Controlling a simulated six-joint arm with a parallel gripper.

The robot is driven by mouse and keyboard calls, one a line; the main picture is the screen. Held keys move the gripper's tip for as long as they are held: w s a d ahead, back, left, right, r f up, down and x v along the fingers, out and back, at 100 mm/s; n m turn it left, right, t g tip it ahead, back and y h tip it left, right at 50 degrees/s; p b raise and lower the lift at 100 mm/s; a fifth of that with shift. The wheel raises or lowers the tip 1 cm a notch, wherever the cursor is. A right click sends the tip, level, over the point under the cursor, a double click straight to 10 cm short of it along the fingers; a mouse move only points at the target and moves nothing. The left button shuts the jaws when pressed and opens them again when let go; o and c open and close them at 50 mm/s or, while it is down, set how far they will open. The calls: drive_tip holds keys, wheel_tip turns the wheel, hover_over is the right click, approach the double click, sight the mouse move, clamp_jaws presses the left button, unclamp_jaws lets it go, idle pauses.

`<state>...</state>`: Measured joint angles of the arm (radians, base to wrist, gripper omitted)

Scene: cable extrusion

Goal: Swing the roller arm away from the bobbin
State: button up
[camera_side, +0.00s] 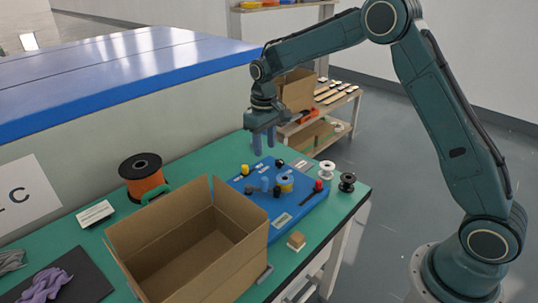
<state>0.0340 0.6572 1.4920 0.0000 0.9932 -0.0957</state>
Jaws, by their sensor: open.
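A blue base plate (296,212) lies on the green bench top and carries a small mechanism. On it sits a small bobbin (286,183) with yellow and blue parts. Small grey and blue parts (260,187) lie just left of the bobbin; the roller arm seems to be among them, but its exact shape and whether it touches the bobbin are too small to tell. My gripper (264,149) is open and empty, its blue fingers pointing down, above the far side of the plate and apart from the mechanism.
An open cardboard box (190,250) stands in front of the plate, close to its left side. A black and orange spool (143,177) is at back left. White (327,169) and black (347,182) spools stand right of the plate. A small brown block (296,240) lies in front.

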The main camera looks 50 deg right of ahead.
sight(265, 178)
drive_tip(key=shift+f, duration=0.1)
wheel_tip(265, 178, down, 14)
drive_tip(key=shift+r, duration=0.25)
idle(0.5)
clamp_jaws()
